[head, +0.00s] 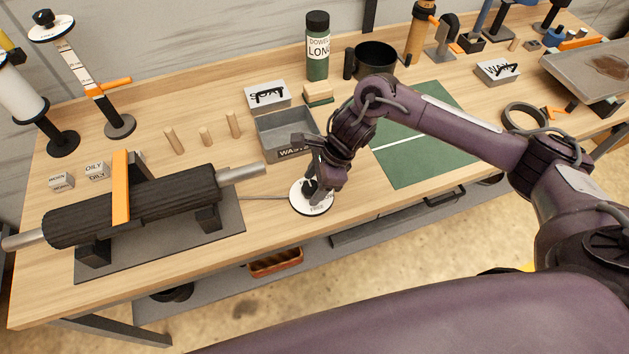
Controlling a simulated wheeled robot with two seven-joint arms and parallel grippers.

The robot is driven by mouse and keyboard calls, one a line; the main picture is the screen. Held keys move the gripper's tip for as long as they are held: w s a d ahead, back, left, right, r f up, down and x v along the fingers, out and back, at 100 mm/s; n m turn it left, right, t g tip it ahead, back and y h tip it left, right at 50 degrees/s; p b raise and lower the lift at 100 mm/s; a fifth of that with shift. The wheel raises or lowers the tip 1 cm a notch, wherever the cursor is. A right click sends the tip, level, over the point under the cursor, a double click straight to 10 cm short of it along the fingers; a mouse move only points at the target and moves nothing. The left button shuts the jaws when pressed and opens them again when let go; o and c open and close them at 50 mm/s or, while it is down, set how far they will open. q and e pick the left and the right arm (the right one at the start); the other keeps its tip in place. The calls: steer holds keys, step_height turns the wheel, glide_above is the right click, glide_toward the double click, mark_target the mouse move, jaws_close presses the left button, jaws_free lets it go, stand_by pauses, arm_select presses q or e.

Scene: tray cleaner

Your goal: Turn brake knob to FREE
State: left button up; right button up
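The brake knob is a dark knob on a round white dial (300,203) at the table's front edge, with small lettering too small to read surely. A thin rod runs from the dial to the grey plate (150,262) under a black ribbed roller (160,204). My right gripper (317,190) points down over the dial, with its fingers at the knob. The fingers and wrist hide much of the knob, so its pointing direction and the finger gap are unclear. My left gripper is out of view.
A grey WASTE bin (285,151) stands just behind my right gripper. A green mat (420,165) lies to the right, under my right arm. An orange bar (121,188) crosses the roller. A green bottle (317,62) stands at the back.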

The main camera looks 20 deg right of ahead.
steer(key=c, duration=0.8)
steer(key=shift+o, duration=0.2)
